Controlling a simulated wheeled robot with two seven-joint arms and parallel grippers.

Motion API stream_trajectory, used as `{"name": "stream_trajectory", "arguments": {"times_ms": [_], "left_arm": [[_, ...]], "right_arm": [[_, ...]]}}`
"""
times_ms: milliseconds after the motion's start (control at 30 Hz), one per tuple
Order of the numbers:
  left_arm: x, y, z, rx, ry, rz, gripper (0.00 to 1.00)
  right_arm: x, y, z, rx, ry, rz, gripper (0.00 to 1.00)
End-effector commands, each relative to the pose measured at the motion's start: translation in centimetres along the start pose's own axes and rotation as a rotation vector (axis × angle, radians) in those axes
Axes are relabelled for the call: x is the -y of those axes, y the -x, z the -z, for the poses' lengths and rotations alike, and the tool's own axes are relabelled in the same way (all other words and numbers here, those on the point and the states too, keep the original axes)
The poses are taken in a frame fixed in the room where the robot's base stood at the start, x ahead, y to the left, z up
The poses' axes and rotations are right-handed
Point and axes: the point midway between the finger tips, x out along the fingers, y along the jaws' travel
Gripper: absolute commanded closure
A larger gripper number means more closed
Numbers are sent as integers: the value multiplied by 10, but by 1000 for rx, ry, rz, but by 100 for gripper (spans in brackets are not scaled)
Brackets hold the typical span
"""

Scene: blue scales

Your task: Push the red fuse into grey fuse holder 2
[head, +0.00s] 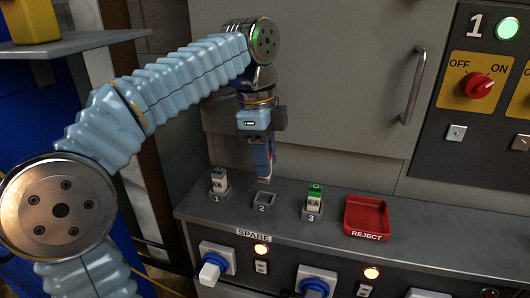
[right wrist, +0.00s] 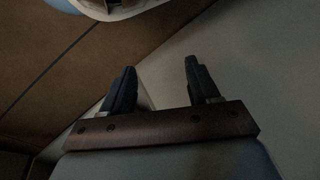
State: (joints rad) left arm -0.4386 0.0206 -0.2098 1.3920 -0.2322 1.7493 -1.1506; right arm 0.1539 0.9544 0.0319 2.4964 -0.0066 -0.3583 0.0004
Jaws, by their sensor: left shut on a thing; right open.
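My left gripper (head: 264,166) points down over the rear of the grey shelf and is shut on the red fuse (head: 265,179). The fuse is mostly hidden by the fingers; a pale lower end shows beneath them, with a little red between them. Grey fuse holder 2 (head: 264,199) is a small square socket, empty, just below the fuse, which looks apart from it. In the right wrist view my right gripper (right wrist: 158,80) is open, with nothing between its fingers.
Holder 1 (head: 218,192) on the left holds a pale fuse. Holder 3 (head: 312,211) on the right holds a green-topped fuse. A red reject tray (head: 351,217) lies further right. A grey cabinet door with a handle (head: 414,88) stands behind. Blue-ringed plugs (head: 216,262) sit on the front face below.

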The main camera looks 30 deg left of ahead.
Motion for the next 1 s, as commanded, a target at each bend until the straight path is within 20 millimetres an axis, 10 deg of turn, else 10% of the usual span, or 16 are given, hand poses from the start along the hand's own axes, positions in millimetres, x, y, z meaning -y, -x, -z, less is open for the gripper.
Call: {"name": "stream_trajectory", "arguments": {"times_ms": [433,1000], "left_arm": [[0,-43,-5,0,0,0,100],[-1,-49,-6,0,0,0,100]], "right_arm": [[-8,-18,0,-2,-2,-2,40],[-10,-23,0,-3,-4,-3,40]]}}
